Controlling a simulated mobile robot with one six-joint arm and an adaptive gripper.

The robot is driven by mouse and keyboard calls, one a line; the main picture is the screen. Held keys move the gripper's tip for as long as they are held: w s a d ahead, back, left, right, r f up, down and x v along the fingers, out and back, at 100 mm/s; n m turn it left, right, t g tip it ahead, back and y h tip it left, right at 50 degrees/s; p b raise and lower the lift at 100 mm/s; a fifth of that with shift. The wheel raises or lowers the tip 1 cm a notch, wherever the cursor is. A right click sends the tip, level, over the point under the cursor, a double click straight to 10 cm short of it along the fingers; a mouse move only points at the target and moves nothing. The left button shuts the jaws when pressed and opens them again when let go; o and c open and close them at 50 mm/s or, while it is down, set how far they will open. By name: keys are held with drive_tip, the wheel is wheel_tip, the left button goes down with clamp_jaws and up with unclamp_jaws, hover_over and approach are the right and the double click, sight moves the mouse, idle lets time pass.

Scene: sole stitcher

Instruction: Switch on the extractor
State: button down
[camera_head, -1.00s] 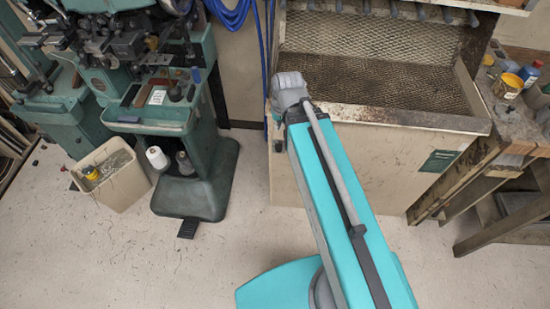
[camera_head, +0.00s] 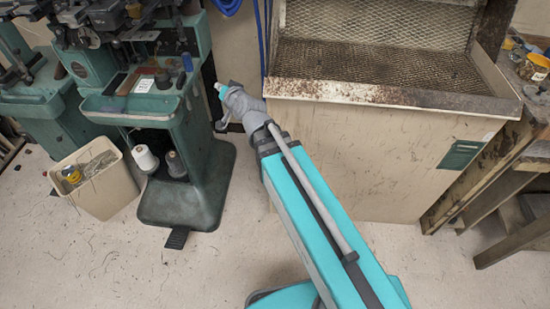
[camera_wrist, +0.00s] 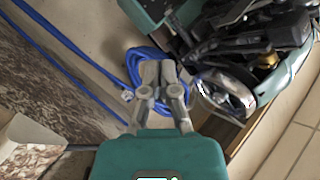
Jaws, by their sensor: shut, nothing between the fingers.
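The extractor is most likely the beige cabinet (camera_head: 345,145) with a dirty mesh bed and mesh back, at centre right of the head view. A dark green plate (camera_head: 461,154) is on its front. I cannot make out a switch in either view. My arm reaches up to the cabinet's left front corner, with the wrist just left of it; the fingers cannot be made out in the head view. In the wrist view my gripper (camera_wrist: 160,70) is shut and empty, in front of a coil of blue hose (camera_wrist: 140,58). Whether it touches the hose is unclear.
A green stitching machine (camera_head: 190,165) stands left of my wrist, with a beige bin (camera_head: 105,190) beside it. A wooden bench (camera_head: 490,185) stands at the right. Blue hose hangs on the wall behind. The floor at lower left is clear.

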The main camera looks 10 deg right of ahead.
drive_tip(key=s+d+f+m+g+h+b, duration=0.2)
drive_tip(key=s+f+m+h+b, duration=0.1)
drive_tip(key=f+m+h+b, duration=0.4)
drive_tip(key=s+d+f+m+g+h+b, duration=0.2)
drive_tip(key=s+f+m+h+b, duration=0.2)
drive_tip(key=f+m+h+b, duration=0.3)
drive_tip(key=s+d+f+m+g+h+b, duration=0.2)
drive_tip(key=f+m+h+b, duration=0.5)
drive_tip(key=f+m+b, duration=0.5)
wheel_tip(320, 180, down, 4)
drive_tip(key=s+b, duration=0.1)
drive_tip(key=b, duration=0.3)
drive_tip(key=shift+s+d+r+m+g+b, duration=0.2)
drive_tip(key=shift+s+m+g+b, duration=0.1)
drive_tip(key=shift+m+g, duration=0.1)
drive_tip(key=shift+w+d, duration=0.1)
drive_tip(key=shift+d, duration=0.1)
